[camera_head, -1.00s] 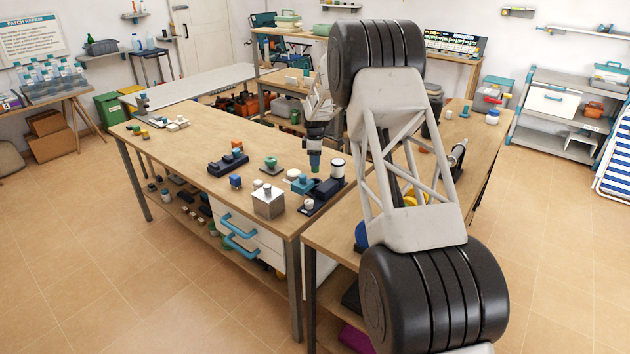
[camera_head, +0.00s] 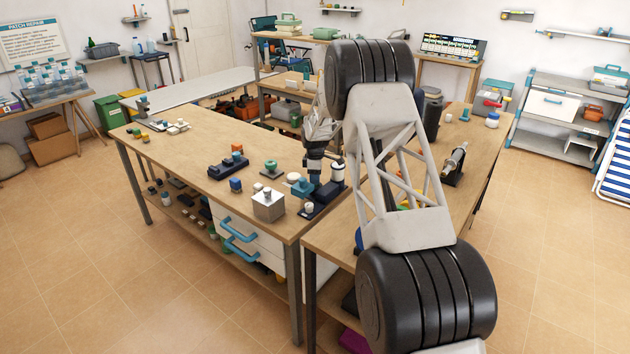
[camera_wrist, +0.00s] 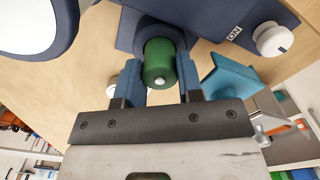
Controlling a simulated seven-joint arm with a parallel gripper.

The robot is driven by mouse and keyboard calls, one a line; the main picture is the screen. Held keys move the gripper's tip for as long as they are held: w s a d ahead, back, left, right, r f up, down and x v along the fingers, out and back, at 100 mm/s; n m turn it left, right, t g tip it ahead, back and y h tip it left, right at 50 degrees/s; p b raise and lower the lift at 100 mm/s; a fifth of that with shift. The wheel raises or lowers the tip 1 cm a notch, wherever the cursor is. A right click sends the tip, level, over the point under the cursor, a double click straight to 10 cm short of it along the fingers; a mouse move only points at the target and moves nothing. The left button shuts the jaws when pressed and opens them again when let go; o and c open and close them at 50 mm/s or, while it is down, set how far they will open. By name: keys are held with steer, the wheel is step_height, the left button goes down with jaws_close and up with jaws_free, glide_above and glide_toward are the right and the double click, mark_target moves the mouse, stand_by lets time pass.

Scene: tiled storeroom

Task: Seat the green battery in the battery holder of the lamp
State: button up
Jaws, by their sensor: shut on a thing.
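The green battery (camera_wrist: 160,64) is between the two blue fingers of my gripper (camera_wrist: 159,80), which is shut on it. Its far end is at a dark blue round socket (camera_wrist: 127,32), the battery holder of the lamp. I cannot tell how deep it sits. The lamp's dark blue base (camera_wrist: 205,14) carries an "ON" mark and a white knob (camera_wrist: 273,40). In the head view my gripper (camera_head: 314,182) is low over the lamp (camera_head: 337,174), near the bench corner; the battery is hidden there.
A teal part (camera_wrist: 232,80) is close beside the right finger; a teal device (camera_head: 300,187) stands left of my gripper in the head view. The bench's left middle is clear.

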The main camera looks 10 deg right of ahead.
steer(key=shift+f, duration=0.65)
steer(key=shift+f, duration=0.15)
steer(key=o, duration=0.7)
step_height(320, 180, up, 12)
stand_by(0.3)
steer(key=shift+r, duration=0.2)
stand_by(0.5)
